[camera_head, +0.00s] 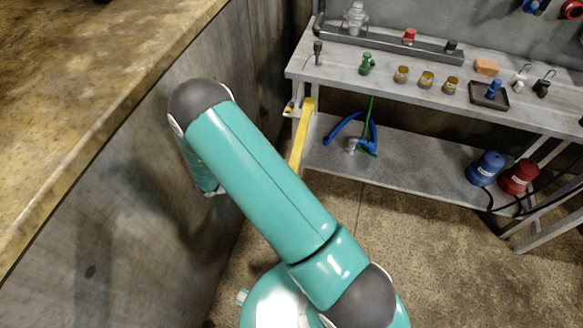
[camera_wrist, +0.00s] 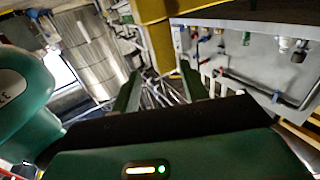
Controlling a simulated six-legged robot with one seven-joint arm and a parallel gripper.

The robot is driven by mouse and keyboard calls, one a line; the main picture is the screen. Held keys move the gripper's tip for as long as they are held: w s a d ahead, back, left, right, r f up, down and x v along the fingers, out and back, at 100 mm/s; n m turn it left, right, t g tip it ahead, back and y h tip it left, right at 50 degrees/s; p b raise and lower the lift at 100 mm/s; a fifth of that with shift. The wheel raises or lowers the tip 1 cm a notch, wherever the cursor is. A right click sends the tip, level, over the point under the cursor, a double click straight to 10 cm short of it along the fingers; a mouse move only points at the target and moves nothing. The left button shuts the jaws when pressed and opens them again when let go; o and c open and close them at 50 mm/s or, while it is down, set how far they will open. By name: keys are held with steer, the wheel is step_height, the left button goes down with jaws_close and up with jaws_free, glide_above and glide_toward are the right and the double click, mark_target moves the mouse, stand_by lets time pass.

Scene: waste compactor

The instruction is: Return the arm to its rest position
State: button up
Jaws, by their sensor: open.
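My gripper (camera_wrist: 161,88) shows in the wrist view with its two green fingers apart and nothing visible between them. In the head view my teal arm is folded, with dark rounded joints, beside the grey wall under the brown ledge. My gripper cannot be made out in that view; the arm hides much of the space behind it.
A grey workbench (camera_head: 345,66) at the upper right carries small jars, an orange block (camera_head: 486,67) and tools. Its lower shelf holds a blue pot (camera_head: 485,168) and a red pot (camera_head: 518,177). A brown ledge (camera_head: 85,75) runs along the left. Floor is clear at lower right.

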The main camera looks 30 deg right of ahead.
steer(key=v, duration=0.3)
stand_by(0.5)
